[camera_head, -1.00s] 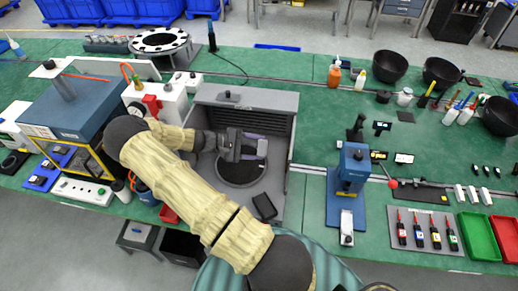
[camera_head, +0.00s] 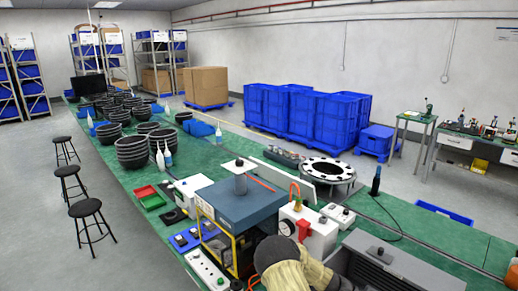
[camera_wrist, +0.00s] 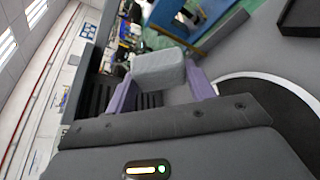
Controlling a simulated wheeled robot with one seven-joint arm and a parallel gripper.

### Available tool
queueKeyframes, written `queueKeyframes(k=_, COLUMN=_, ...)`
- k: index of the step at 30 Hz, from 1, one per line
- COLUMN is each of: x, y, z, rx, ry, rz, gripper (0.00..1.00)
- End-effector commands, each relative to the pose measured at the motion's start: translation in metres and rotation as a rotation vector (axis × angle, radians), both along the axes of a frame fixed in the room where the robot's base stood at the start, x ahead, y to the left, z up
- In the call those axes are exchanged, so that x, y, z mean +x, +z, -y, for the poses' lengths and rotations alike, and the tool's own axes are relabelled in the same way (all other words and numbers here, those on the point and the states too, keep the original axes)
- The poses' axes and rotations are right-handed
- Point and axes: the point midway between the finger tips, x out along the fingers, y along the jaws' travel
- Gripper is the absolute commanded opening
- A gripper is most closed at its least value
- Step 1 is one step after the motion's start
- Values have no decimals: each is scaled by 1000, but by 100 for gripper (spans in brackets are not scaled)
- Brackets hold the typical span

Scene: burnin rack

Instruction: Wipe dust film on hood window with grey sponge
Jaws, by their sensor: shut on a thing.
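In the wrist view, my gripper (camera_wrist: 160,88) is shut on the grey sponge (camera_wrist: 158,72), with a purple finger on either side of it. The sponge is a light grey block at the fingertips. The grey hood (camera_head: 405,262) is cut off at the lower right of the head view. In the wrist view, a dark slatted panel (camera_wrist: 95,98) and a dark round disc (camera_wrist: 260,115) on a grey floor lie around the gripper. I cannot make out the hood window or any dust film.
Left of the hood stand a white unit with a red part (camera_head: 310,230) and a blue-topped machine (camera_head: 240,205). A black-and-white ring stand (camera_head: 328,170) is behind them. Black bowls (camera_head: 132,152) crowd the bench's far end. Stools (camera_head: 85,208) stand on the floor.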

Motion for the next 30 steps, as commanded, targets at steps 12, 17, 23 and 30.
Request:
queueKeyframes(k=12, x=7, y=46, z=-3, rx=4, ry=13, rz=13, gripper=35)
queueKeyframes(k=17, x=4, y=76, z=-1, rx=3, ry=5, rz=13, gripper=35)
queueKeyframes(k=23, x=2, y=114, z=1, rx=2, ry=2, rz=8, gripper=35)
queueKeyframes(k=30, x=2, y=153, z=1, rx=2, ry=3, rz=6, gripper=35)
